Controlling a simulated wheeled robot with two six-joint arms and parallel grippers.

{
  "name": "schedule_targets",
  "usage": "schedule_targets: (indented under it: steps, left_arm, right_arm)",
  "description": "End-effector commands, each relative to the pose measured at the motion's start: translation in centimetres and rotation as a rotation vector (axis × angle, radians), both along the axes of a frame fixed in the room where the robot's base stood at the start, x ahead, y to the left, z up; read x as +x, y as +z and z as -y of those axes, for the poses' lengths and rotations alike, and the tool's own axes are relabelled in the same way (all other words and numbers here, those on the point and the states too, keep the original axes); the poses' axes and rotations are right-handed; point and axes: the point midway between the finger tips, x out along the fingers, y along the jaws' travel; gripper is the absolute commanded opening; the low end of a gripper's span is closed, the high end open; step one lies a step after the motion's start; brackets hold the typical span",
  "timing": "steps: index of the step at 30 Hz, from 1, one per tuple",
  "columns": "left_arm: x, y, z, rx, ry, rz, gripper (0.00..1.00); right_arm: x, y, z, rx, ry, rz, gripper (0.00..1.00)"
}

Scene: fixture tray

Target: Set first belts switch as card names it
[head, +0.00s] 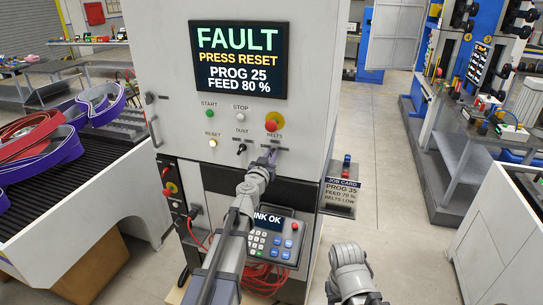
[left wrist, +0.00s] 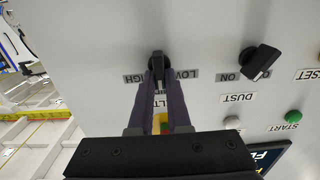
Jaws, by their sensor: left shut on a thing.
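The belts switch (left wrist: 158,62) is a dark knob on the light panel, between the HIGH and LOW labels in the left wrist view, which shows the panel upside down. My left gripper (left wrist: 160,88) is shut on this knob; its fingers partly hide the knob and the label below. In the head view my left gripper (head: 268,157) reaches the panel below BELTS and covers the switch. The knob's exact setting is unclear. The job card (head: 340,193) at the cabinet's right side reads PROG 35, FEED 70 %, BELTS LOW. My right gripper is not visible.
The screen (head: 238,60) reads FAULT, PRESS RESET, PROG 25, FEED 80 %. The reset button (head: 213,143) glows yellowish. The dust switch (left wrist: 262,62) is beside the belts switch. A keypad box (head: 280,240) lies below. A conveyor (head: 105,165) with coloured belts stands left.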

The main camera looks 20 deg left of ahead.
Motion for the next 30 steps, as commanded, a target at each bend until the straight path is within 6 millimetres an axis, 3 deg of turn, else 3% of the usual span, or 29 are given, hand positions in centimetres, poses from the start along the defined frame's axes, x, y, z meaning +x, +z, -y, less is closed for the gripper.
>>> schedule_targets:
  steps: [11,30]
  left_arm:
    - [0.01,-0.02,-0.16,-0.122,0.000,-0.004,0.00]
    - [0.00,-0.23,-0.67,-0.630,0.001,-0.021,0.00]
  right_arm:
    - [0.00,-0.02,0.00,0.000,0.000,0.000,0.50]
    - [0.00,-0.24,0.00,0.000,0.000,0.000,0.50]
